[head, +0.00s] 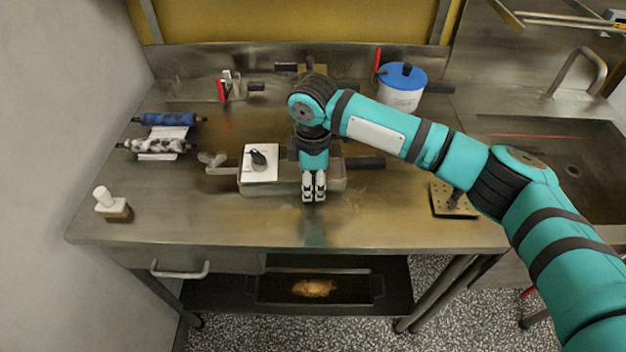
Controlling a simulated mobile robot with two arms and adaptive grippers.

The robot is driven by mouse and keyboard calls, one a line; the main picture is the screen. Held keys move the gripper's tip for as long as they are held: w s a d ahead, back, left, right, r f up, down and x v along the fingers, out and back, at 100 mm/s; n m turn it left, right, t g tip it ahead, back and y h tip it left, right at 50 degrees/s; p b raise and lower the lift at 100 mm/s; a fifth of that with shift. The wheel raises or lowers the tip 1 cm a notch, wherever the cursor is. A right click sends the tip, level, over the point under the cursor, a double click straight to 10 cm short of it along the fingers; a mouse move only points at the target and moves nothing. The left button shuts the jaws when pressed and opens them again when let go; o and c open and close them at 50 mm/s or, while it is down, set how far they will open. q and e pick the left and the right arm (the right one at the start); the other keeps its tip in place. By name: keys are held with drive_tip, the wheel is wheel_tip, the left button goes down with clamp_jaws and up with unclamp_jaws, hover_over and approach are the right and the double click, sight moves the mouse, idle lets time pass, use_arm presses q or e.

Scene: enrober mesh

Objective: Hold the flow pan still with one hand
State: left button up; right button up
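The flow pan seems to be the shallow metal pan (333,185) in the middle of the steel table, with a dark handle at its right and a metal fitting at its left. A white card with a small dark object on it lies over its left part. My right gripper (314,198) points down at the pan's front side, right of the card. Its two fingers are close together with a narrow gap, and they overlap the front wall in the picture. I cannot tell whether they touch or grip it. The arm hides the pan's back right part. My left gripper is out of view.
Two rollers (160,145) lie at the left, and a white-topped brush (112,205) stands at the front left. A blue-lidded pot (401,88) stands at the back right. A perforated plate (447,199) lies right, near the sink (572,170).

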clamp_jaws()
idle(0.7)
